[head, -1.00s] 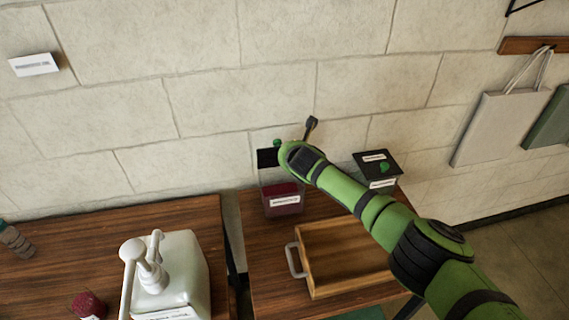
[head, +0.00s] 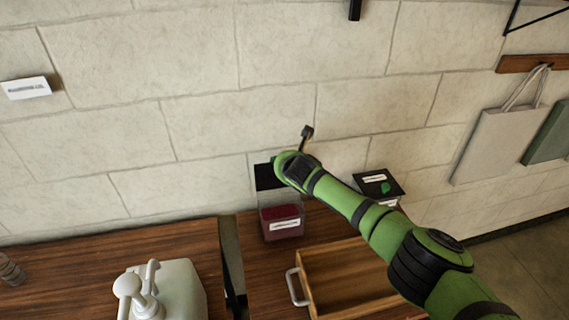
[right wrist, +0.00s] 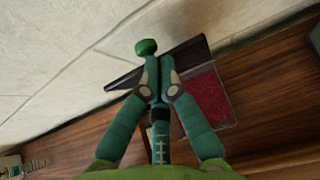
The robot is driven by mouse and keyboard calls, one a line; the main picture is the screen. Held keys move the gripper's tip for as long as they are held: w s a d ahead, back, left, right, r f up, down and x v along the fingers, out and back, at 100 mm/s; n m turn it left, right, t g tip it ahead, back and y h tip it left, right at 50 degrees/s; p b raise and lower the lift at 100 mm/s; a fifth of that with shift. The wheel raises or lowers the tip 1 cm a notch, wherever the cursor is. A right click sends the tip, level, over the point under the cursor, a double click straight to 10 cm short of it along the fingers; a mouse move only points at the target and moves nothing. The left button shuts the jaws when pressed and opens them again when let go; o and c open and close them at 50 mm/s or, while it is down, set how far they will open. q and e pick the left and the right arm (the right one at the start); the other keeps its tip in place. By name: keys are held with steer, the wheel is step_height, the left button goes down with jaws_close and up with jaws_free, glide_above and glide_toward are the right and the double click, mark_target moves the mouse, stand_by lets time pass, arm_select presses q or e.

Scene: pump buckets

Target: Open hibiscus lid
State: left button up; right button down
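The hibiscus box (head: 282,222) is a clear container with dark red contents and a white label, standing on the wooden table; the label's text is too small to read. Its black lid (head: 266,176) stands raised at the back, near the wall. The right wrist view also shows the raised lid (right wrist: 188,55) and the red contents (right wrist: 195,98) uncovered. The lid's green knob (right wrist: 146,47) shows beyond my fingertips. My right gripper (right wrist: 157,75) has its fingers together at the lid, with no clear grasp visible. In the head view my right wrist hides the fingers. My left gripper is not in view.
A second box with a black lid (head: 379,183) stands to the right, partly behind my arm. A wooden tray (head: 345,277) with a metal handle lies in front. A white pump bucket (head: 180,290) stands on the left table (head: 110,262). The stone wall is close behind.

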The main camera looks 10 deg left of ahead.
steer(key=shift+r, duration=0.1)
steer(key=v, duration=1.2)
